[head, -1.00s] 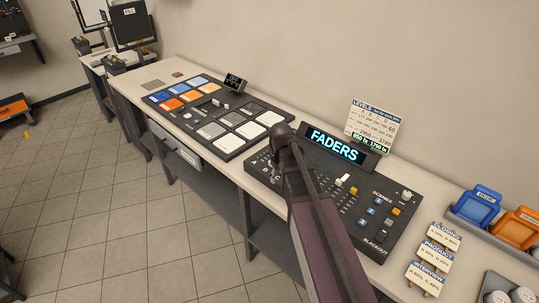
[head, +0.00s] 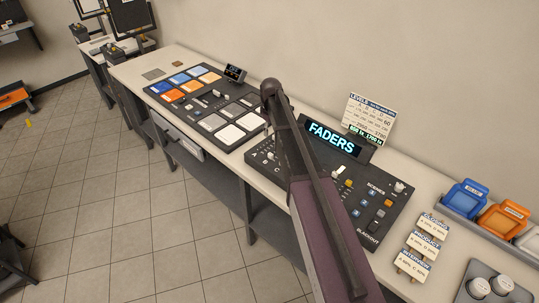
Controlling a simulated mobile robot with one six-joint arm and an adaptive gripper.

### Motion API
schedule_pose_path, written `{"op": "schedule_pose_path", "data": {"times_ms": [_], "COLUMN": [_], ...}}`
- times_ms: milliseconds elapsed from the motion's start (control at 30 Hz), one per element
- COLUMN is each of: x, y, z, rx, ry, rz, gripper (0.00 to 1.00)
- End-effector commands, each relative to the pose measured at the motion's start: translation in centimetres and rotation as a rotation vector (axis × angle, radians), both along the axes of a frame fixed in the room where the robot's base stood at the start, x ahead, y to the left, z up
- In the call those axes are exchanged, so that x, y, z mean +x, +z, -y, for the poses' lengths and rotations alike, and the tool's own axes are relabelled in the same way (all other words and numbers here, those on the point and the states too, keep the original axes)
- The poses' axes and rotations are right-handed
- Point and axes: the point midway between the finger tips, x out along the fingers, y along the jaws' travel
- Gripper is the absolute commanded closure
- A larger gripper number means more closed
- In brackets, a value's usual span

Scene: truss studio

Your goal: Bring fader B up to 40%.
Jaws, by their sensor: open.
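The fader console (head: 377,222) is a dark panel on the bench, with a lit FADERS display (head: 332,138) at its back edge. Its fader rows (head: 268,157) lie at the left end, partly behind my arm. Fader B's cap and its setting are too small to tell. My gripper (head: 268,129) hangs below the raised end of my arm, above the gap between the two consoles. Only a small part of it shows; it is open, holds nothing that I can see, and looks apart from the faders.
A levels card (head: 369,112) stands behind the console. A pad console (head: 207,103) with coloured tiles lies to the left. Small signs (head: 424,245), blue (head: 466,198) and orange (head: 503,219) holders, and a tray with round lids (head: 480,287) stand at the right.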

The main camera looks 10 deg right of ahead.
Motion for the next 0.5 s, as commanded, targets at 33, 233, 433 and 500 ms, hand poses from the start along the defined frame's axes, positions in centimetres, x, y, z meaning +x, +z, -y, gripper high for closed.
{"op": "schedule_pose_path", "data": {"times_ms": [33,233,433,500], "x": [0.0,0.0,0.0,0.0], "y": [-0.1,-0.8,-2.0,-2.6], "z": [0.0,0.0,-0.1,-0.1], "rx": [0.0,0.0,0.0,0.0], "ry": [0.0,0.0,0.0,0.0], "rz": [0.0,0.0,0.0,0.0], "gripper": [0.43,0.43,0.43,0.43]}}
